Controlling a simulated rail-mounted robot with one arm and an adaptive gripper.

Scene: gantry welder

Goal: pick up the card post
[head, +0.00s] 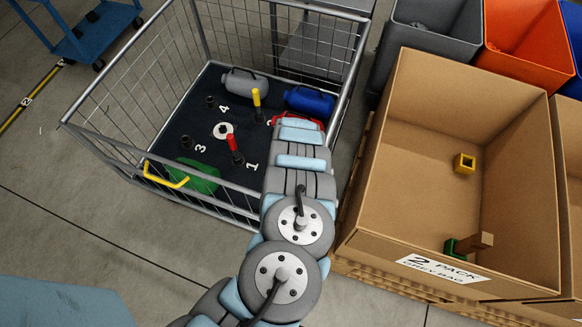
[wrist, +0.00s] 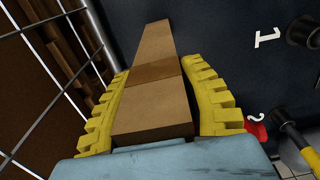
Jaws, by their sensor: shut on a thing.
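The card post (wrist: 152,115) is a long brown cardboard-coloured bar with a darker band across it. In the wrist view it lies between the two yellow toothed fingers of my gripper (wrist: 157,72), which is shut on it. Its far end points away over the dark cage floor, near a white number 1. I cannot tell whether that end touches the floor. In the head view my arm reaches to the right side of the wire cage (head: 205,205) and hides the gripper and the post.
The cage holds a grey canister (head: 245,83), a blue canister (head: 309,100), a green item (head: 198,178), and red-topped (head: 232,143) and yellow-topped (head: 257,98) posts. Cage mesh is close on the wrist view's left. A cardboard box (head: 440,130) stands right.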

